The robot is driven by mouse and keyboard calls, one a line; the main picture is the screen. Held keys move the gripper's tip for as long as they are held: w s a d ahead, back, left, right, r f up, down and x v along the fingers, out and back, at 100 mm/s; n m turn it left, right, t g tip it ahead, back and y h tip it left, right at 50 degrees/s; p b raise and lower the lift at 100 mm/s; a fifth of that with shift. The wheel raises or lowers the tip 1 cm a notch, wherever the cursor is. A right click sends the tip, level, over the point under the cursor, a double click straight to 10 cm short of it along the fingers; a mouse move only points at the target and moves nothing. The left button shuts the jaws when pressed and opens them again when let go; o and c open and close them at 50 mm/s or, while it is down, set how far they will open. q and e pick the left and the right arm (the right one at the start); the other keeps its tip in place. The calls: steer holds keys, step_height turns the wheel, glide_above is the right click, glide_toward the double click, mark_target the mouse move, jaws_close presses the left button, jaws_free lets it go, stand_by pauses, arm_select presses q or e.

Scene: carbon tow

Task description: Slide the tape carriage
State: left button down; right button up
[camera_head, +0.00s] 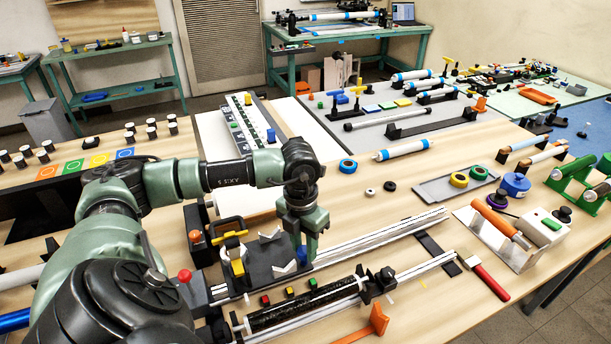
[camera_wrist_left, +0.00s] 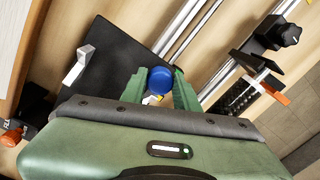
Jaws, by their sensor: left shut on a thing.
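The tape carriage (camera_head: 262,257) is a black plate with small white brackets, a yellow clamp (camera_head: 237,266) and a blue knob. It sits at the left end of a pair of pale rails (camera_head: 380,234). My left gripper (camera_head: 308,250) points down at the carriage's right side. In the left wrist view, the green fingers (camera_wrist_left: 160,92) are shut around the blue knob (camera_wrist_left: 160,78), and the black plate (camera_wrist_left: 115,62) lies beside it. In the head view the fingers mostly hide the knob. My right gripper is not in view.
In front of the rails lies a dark roller (camera_head: 300,308) between black supports, with red, yellow and green blocks behind it. A red-handled tool (camera_head: 488,278) and an orange clamp (camera_head: 372,325) lie to the right. The rails right of the carriage look clear.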

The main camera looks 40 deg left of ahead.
arm_select(q)
steer(key=shift+s+a, duration=0.1)
steer(key=c, duration=1.1)
jaws_free()
steer(key=shift+o, duration=0.2)
steer(key=shift+s, duration=0.15)
steer(key=shift+r, duration=0.35)
steer(key=r+b, duration=0.1)
steer(key=r, duration=0.6)
steer(key=shift+a+b, duration=0.2)
steer(key=shift+b, duration=0.15)
